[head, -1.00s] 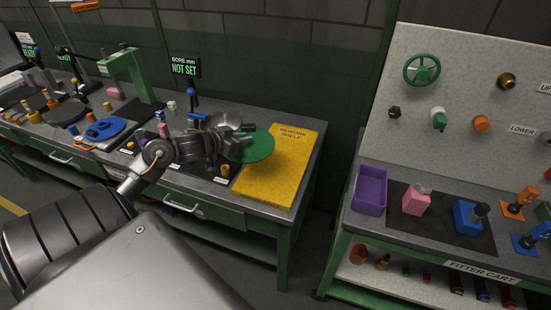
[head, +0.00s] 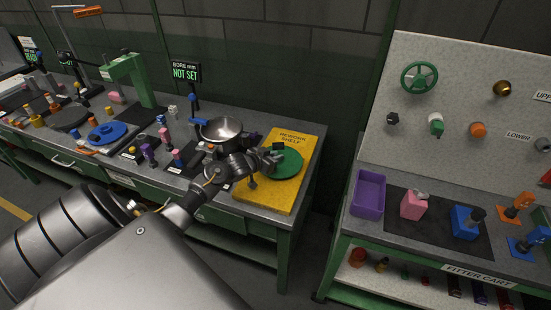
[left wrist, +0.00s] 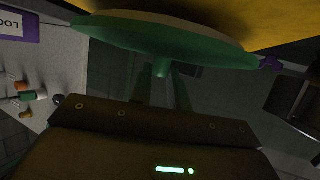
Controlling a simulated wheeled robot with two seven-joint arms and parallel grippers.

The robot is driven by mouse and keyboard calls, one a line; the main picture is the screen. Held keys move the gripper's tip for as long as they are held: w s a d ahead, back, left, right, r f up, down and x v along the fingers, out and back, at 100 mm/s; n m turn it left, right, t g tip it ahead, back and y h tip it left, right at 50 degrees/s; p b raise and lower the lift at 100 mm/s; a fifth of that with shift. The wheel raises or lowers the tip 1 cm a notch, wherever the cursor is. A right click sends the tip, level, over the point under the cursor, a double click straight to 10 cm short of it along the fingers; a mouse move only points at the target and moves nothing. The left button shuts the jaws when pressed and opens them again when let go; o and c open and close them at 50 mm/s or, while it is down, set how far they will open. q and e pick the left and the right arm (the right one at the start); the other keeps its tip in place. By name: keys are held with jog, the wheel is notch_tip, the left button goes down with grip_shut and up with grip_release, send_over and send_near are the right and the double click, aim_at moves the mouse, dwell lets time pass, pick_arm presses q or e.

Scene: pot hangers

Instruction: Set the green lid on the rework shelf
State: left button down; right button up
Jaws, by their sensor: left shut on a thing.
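The green lid (head: 290,165) is over the yellow rework shelf (head: 279,198), inside its outline in the head view. I cannot tell whether it touches the shelf. My left gripper (head: 271,158) is shut on the lid's knob. In the left wrist view the fingers (left wrist: 161,85) reach to the lid's knob, and the lid (left wrist: 165,38) lies close to the yellow surface (left wrist: 235,12). My right gripper is not in view.
A steel pot (head: 221,130) stands left of the shelf, close to my left arm. A sign reading NOT SET (head: 186,73) stands behind. Several small coloured parts cover the bench to the left. A fitter cart with a purple bin (head: 368,195) stands right, across a gap.

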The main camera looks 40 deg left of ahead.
pick_arm(q)
jog(key=shift+f, duration=0.55)
